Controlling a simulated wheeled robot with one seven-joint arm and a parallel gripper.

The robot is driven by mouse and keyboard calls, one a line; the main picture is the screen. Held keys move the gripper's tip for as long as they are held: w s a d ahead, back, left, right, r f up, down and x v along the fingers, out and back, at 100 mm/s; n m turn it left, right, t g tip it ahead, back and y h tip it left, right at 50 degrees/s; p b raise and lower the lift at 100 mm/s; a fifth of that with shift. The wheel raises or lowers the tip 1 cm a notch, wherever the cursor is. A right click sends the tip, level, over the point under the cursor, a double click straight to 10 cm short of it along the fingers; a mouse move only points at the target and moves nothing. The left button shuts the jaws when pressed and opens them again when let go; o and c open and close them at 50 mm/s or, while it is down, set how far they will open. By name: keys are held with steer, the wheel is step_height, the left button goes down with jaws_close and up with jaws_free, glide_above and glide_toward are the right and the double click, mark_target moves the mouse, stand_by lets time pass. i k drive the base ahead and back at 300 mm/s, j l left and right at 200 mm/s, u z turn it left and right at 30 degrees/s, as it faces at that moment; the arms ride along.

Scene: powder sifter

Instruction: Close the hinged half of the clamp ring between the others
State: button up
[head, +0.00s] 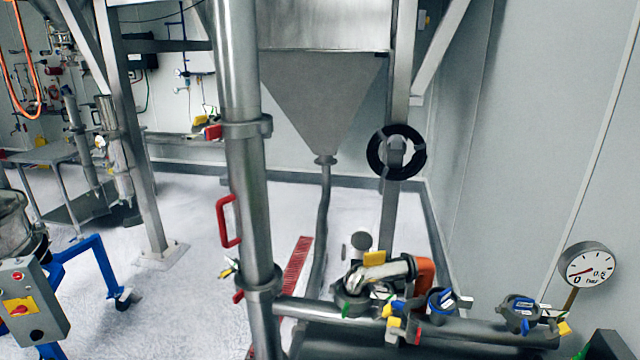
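A grey horizontal pipe (480,333) runs along the lower right, with several clamp fittings along its top. The middle clamp ring (441,304), dark grey with blue and white parts, sits between a left clamp ring (352,304) and a right clamp ring (519,315). The picture is too small to tell how far the middle ring's hinged half stands open. A silver cylinder with a yellow tag (375,258) lies just above the left ring and partly covers it. My gripper is not in view.
A thick vertical pipe (242,170) with a red handle (228,221) stands left of the rings. A pressure gauge (587,265) stands at the right, and an orange elbow (425,275) rises behind the middle ring. A grey hopper (320,95) hangs behind. Open floor lies at left.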

mark_target(413, 335)
steer(key=i+u, duration=0.1)
steer(key=u, duration=0.3)
steer(key=i+j+u, duration=0.1)
steer(key=u, duration=0.7)
steer(key=i+u, duration=0.15)
steer(key=u, duration=0.25)
